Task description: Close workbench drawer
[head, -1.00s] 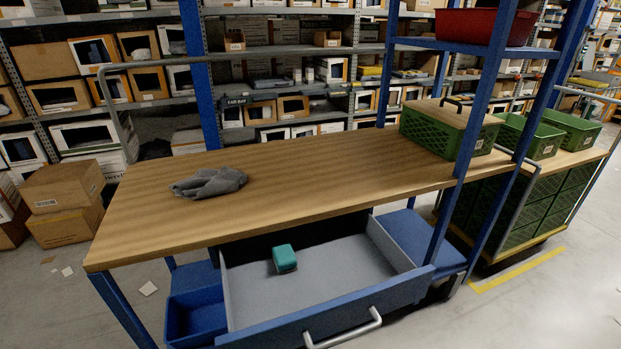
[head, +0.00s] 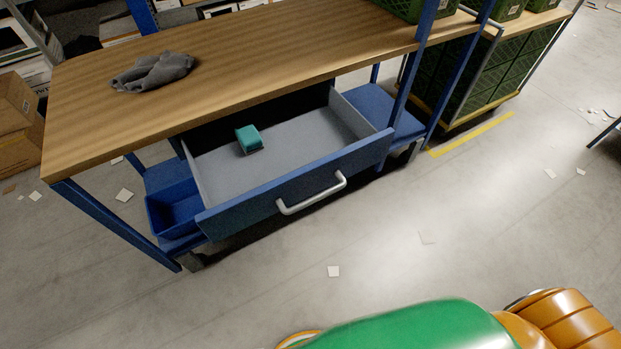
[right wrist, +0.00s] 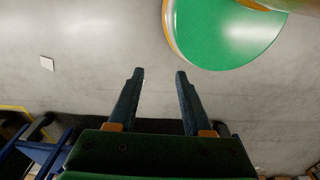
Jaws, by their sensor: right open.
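The workbench drawer (head: 295,194) stands pulled out below the wooden bench top (head: 240,72) in the head view. Its blue front carries a silver bar handle (head: 312,196). A teal block (head: 249,139) lies inside on the grey drawer floor, toward the back. My right gripper (right wrist: 160,74) shows in the right wrist view, its two fingers apart with only floor between them. It is not visible in the head view, so its distance to the drawer cannot be told. My left gripper is in neither view.
A grey cloth (head: 152,72) lies on the bench top. A blue bin (head: 174,209) sits left of the drawer on the lower shelf. A cart with green crates (head: 496,68) stands at the right. The floor before the drawer is clear except for paper scraps.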

